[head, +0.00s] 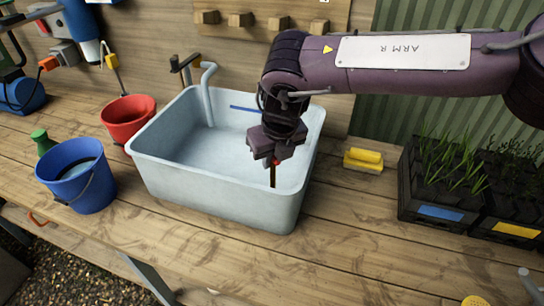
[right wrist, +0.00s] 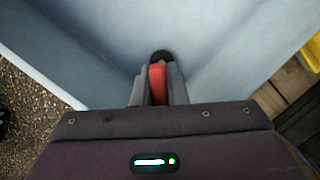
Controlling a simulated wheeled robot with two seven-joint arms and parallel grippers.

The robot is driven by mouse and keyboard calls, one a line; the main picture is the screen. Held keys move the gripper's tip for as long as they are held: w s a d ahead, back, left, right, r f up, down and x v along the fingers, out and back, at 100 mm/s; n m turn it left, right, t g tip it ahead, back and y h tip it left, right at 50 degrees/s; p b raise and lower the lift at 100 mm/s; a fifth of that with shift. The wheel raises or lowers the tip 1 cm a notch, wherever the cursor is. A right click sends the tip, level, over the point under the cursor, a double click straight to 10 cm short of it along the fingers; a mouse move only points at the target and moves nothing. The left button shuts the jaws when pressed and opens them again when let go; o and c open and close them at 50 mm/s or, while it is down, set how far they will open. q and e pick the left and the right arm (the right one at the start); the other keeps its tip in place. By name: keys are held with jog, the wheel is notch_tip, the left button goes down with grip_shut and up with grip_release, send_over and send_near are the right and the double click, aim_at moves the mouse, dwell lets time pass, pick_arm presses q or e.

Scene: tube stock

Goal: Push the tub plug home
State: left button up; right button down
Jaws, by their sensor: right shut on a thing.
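The pale grey-blue tub (head: 205,192) stands on the wooden bench in the head view. My right gripper (head: 273,158) is over the tub's right side, pointing down. It is shut on a red grip (right wrist: 158,82), with a thin brown stick (head: 272,178) below it reaching down into the tub. In the right wrist view a black round piece (right wrist: 161,56) shows just beyond the red grip, low in the tub. I take it for the plug or the stick's end; I cannot tell which, nor how deep it sits. My left gripper is not in view.
A tap (head: 207,90) rises at the tub's back. A red bucket (head: 127,118) and a blue bucket (head: 78,185) stand left. A yellow sponge or brush (head: 363,160) and black seedling trays (head: 425,205) are right. The bench front is mostly clear.

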jog(key=shift+f, duration=0.3)
dwell(0.6)
dwell(0.4)
jog(key=c, duration=1.4)
grip_release()
jog(key=shift+o, duration=0.2)
jog(key=v, duration=0.7)
jog(key=shift+s+r+b, duration=0.15)
jog(key=shift+r+b, duration=0.2)
jog(key=shift+b, duration=0.05)
